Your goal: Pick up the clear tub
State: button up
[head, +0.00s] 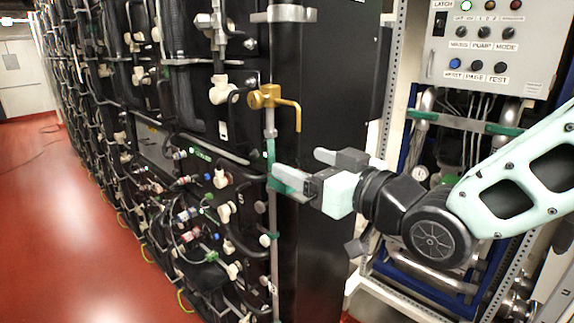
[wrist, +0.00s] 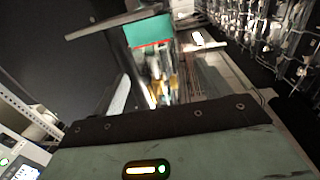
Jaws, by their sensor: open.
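I cannot make out a clear tub in either view. My gripper (head: 302,168) is open, reaching in from the right in the head view. Its two grey fingers point left toward the dark cabinet column and a thin vertical pipe, with nothing I can identify between them. A green piece (head: 271,152) shows on the pipe beside the fingertips; whether they touch is not clear. In the wrist view a green block (wrist: 150,31) with a red lower edge appears ahead of the gripper's body, with blurred yellow and pale parts below it.
A brass valve with a yellow handle (head: 272,97) sits on the pipe above my gripper. Battery racks (head: 160,120) with cables and white fittings line the left. A control panel (head: 492,42) is at the upper right.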

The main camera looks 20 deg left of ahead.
aim_at(298, 159)
jog(key=shift+p+x, duration=1.95)
jog(key=shift+x, duration=0.45)
jog(key=shift+w+a, duration=0.2)
jog(key=shift+a, duration=0.1)
jog(key=c, duration=1.1)
